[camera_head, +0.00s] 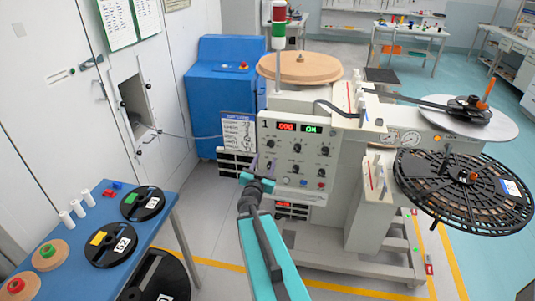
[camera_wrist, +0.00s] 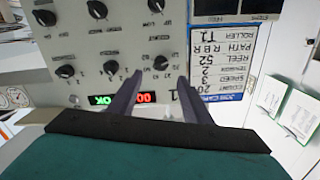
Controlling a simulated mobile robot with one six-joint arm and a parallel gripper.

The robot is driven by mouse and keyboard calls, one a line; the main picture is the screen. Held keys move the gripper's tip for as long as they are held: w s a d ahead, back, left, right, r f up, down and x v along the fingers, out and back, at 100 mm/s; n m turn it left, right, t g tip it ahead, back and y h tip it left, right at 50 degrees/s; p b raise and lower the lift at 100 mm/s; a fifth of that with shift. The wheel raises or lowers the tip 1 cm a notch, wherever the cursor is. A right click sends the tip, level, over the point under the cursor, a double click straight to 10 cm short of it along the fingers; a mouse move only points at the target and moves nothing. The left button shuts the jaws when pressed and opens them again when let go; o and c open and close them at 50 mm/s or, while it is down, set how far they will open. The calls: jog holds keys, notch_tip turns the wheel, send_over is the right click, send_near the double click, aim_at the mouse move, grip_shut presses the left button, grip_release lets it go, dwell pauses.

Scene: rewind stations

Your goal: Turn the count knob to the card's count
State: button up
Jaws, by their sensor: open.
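The machine's control panel (camera_head: 283,170) carries several black knobs and a display reading red 000 and green OK. In the wrist view the panel is upside down, and one black knob (camera_wrist: 161,63) lies between my open fingertips, near the numbered marks. It matches the top-left knob (camera_head: 270,143) in the head view; its label and exact setting are too small to read. My gripper (camera_wrist: 161,72) is open and empty; contact cannot be told. In the head view my gripper (camera_head: 263,164) is at the panel's left edge. The job card (camera_wrist: 217,62) appears to read count 20.
The display (camera_wrist: 122,99) is partly hidden by my finger in the wrist view. A blue table (camera_head: 85,270) with reels and spools stands at the left. A large black reel (camera_head: 465,190) juts out at the right. Open floor (camera_head: 205,225) lies between table and machine.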

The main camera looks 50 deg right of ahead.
aim_at(270, 146)
jog(key=shift+p+x, duration=0.55)
jog(key=shift+x, duration=4.2)
jog(key=shift+c, duration=0.6)
jog(key=c, duration=0.9)
jog(key=shift+a, duration=0.25)
jog(key=shift+c, duration=0.2)
jog(key=shift+s+d+r, duration=0.1)
jog(key=shift+d, duration=0.25)
